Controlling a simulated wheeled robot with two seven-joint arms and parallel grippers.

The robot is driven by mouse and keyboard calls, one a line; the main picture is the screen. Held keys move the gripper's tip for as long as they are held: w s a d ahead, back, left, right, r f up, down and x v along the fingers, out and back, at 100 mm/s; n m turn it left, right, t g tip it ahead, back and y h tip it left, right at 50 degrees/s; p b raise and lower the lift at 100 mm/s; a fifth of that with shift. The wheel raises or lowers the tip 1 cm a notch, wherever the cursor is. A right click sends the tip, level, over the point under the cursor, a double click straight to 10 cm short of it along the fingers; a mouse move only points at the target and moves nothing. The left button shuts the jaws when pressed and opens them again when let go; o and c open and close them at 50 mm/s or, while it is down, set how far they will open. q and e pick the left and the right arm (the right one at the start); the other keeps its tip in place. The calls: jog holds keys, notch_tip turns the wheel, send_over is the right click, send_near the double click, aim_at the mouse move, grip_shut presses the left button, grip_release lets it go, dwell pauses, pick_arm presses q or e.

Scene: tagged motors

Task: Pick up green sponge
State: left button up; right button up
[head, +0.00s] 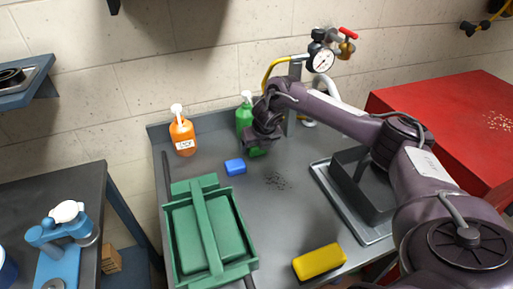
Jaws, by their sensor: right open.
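A small green piece (256,152), which looks like the green sponge, lies on the grey bench just below my right gripper. Most of it is hidden by the gripper. My right gripper (262,142) is open and hangs over it, in front of the green bottle. I cannot tell whether the fingers touch the green piece. My left gripper is out of view.
A green bottle (243,117) and an orange bottle (182,134) stand at the back. A blue sponge (235,166) lies left of the gripper. A green tray (168,235), a yellow sponge (319,262) and a gauge with pipes (320,60) surround clear bench.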

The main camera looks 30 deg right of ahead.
jog(key=c, duration=1.1)
notch_tip(320, 180, up, 10)
jog(key=shift+r, duration=0.1)
